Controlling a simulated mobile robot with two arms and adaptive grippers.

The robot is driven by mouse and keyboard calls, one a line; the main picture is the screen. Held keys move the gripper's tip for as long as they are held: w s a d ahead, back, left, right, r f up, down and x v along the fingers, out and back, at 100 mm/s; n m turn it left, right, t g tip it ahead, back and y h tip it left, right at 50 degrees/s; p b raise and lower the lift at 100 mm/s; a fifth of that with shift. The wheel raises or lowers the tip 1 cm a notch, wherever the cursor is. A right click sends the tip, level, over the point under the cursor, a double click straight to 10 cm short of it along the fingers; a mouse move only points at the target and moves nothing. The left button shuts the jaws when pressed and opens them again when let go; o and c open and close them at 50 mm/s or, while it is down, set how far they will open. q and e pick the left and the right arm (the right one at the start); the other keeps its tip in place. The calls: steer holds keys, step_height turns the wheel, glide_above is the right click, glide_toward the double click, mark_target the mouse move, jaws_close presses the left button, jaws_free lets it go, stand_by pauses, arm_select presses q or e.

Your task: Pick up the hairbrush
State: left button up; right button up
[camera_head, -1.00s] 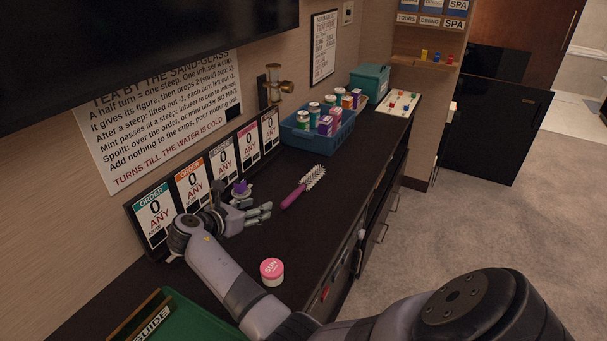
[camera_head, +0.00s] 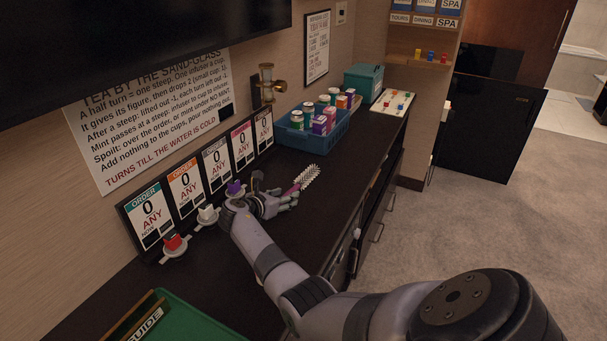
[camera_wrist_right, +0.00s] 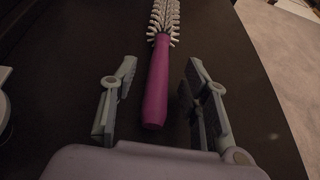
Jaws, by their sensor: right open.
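The hairbrush (camera_head: 307,177) lies on the dark counter, its pale bristle head pointing away from me. Its magenta handle is largely hidden by my right gripper (camera_head: 286,198) in the head view. In the right wrist view the hairbrush (camera_wrist_right: 158,85) shows its whole handle. The right gripper (camera_wrist_right: 160,82) is open, with one finger on each side of the handle. A gap shows between the handle and each finger. The handle's end is close to the palm. My left gripper is not in view.
Order cards (camera_head: 187,187) stand along the wall, with a red item (camera_head: 172,242) and a white item (camera_head: 208,213) before them. A blue bin (camera_head: 314,137) of small containers stands beyond the brush. A green tray (camera_head: 190,322) is at the near end. Counter right of the brush is clear.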

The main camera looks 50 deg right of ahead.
steer(key=shift+w+d+f, duration=0.15)
steer(key=shift+d, duration=0.2)
steer(key=shift+a, duration=0.1)
steer(key=shift+c, duration=0.4)
jaws_close()
